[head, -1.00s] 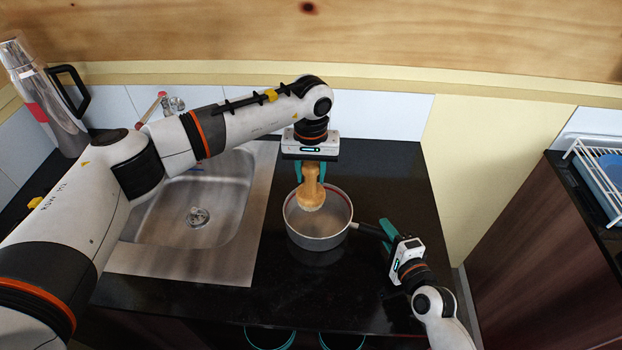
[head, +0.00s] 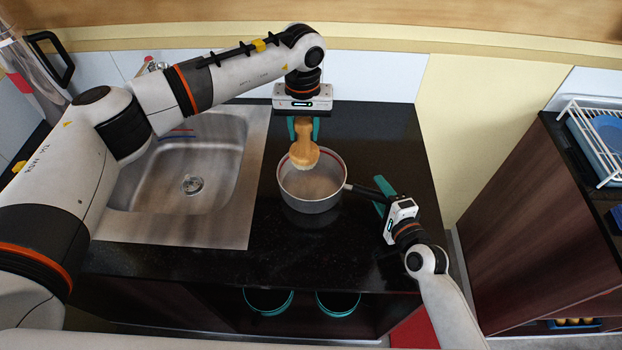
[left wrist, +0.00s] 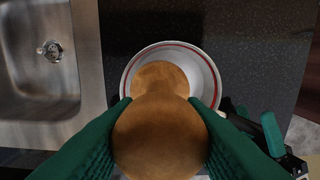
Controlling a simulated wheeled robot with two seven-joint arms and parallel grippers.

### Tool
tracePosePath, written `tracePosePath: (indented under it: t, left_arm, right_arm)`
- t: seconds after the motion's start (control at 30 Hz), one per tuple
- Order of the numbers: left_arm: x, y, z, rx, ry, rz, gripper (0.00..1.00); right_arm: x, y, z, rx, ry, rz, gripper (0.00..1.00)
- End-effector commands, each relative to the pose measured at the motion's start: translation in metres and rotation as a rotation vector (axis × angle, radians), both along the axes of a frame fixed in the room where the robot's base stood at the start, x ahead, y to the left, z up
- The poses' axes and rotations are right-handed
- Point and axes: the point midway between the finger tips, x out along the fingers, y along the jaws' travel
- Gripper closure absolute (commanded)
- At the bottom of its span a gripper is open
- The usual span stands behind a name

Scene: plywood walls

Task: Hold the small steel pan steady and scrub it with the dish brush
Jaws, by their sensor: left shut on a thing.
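The small steel pan (head: 322,204) stands on the dark counter to the right of the sink, its dark handle (head: 360,189) pointing right. My left gripper (head: 303,128) is shut on the wooden dish brush (head: 304,147) and holds it bristles down over the pan's back left part. Whether the bristles touch the pan is unclear. In the left wrist view the brush (left wrist: 160,135) hides part of the pan (left wrist: 205,75) with its red rim line. My right gripper (head: 382,197) is at the handle's end, its teal fingers apart on either side of it.
A steel sink (head: 232,210) is set in the counter (head: 270,262) at left. A steel flask (head: 32,65) stands at the far left. A white dish rack (head: 590,130) is on a separate dark unit at right. Teal-rimmed containers (head: 268,302) sit below the counter's front edge.

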Motion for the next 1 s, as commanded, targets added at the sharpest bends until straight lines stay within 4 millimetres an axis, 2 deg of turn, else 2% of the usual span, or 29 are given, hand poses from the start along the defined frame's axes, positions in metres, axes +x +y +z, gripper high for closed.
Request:
tracePosePath:
  t: [0.17,0.27,0.7,0.83,1.0]
  left_arm:
    - [0.000,0.000,0.000,0.000,0.000,0.000,0.86]
    - [0.000,0.000,0.000,0.000,0.000,0.000,0.86]
    - [0.000,0.000,0.000,0.000,0.000,0.000,0.86]
    - [0.000,0.000,0.000,0.000,0.000,0.000,0.86]
    - [0.000,0.000,0.000,0.000,0.000,0.000,0.86]
  right_arm:
    - [-0.001,-0.001,0.000,0.000,0.000,0.000,0.52]
    - [-0.009,-0.004,0.001,-0.001,0.001,-0.001,0.52]
    - [-0.088,-0.034,0.017,-0.002,0.003,0.002,0.52]
    - [-0.103,-0.040,0.020,-0.002,0.002,0.000,0.52]
    - [-0.110,-0.042,0.022,0.001,0.001,0.000,0.52]
